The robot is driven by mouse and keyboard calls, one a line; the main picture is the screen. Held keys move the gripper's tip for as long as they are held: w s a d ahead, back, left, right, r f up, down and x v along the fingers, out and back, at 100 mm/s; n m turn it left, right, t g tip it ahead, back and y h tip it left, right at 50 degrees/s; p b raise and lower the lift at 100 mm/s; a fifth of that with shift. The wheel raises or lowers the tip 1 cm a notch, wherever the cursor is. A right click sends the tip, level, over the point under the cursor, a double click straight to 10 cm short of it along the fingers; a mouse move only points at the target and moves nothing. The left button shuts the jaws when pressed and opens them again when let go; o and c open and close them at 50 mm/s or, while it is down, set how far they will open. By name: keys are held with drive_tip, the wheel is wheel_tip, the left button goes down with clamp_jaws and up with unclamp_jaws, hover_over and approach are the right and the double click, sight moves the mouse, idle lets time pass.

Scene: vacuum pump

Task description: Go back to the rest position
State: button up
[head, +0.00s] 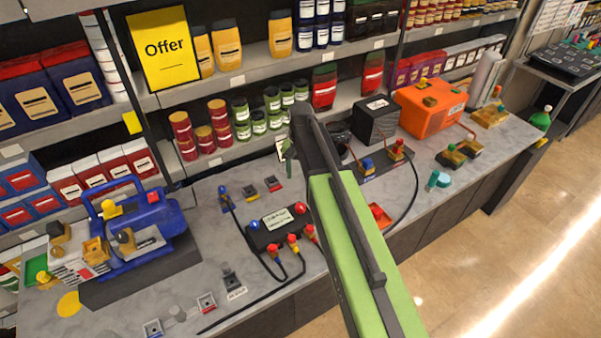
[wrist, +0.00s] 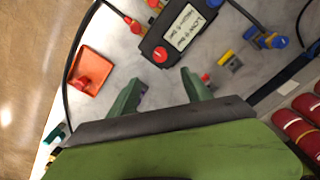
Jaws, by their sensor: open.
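My gripper (head: 288,152) is at the end of my green and black arm, over the counter (head: 215,262) in the head view. In the wrist view its two green fingers (wrist: 163,90) are spread apart, with nothing between them. A black device with a label plate (head: 277,229) lies on the counter below and left of the arm; it also shows in the wrist view (wrist: 160,40), beyond the fingers. An orange tray (head: 380,215) is beside my arm, partly hidden by it; it shows in the wrist view (wrist: 98,62) with a red piece in it.
A blue machine (head: 160,235) stands at the left of the counter. An orange machine (head: 428,108) and a black box (head: 376,118) stand at the back right. Shelves (head: 245,75) with jars and cans rise behind the counter. Hoses run over it. The floor (head: 490,265) at right is clear.

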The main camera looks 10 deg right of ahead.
drive_tip(key=shift+f, duration=0.2)
drive_tip(key=s+f+n+b, duration=0.4)
drive_tip(key=s+f+b, duration=0.9)
drive_tip(key=s, duration=0.1)
drive_tip(key=shift+s+a, duration=0.2)
drive_tip(key=shift+s, duration=0.05)
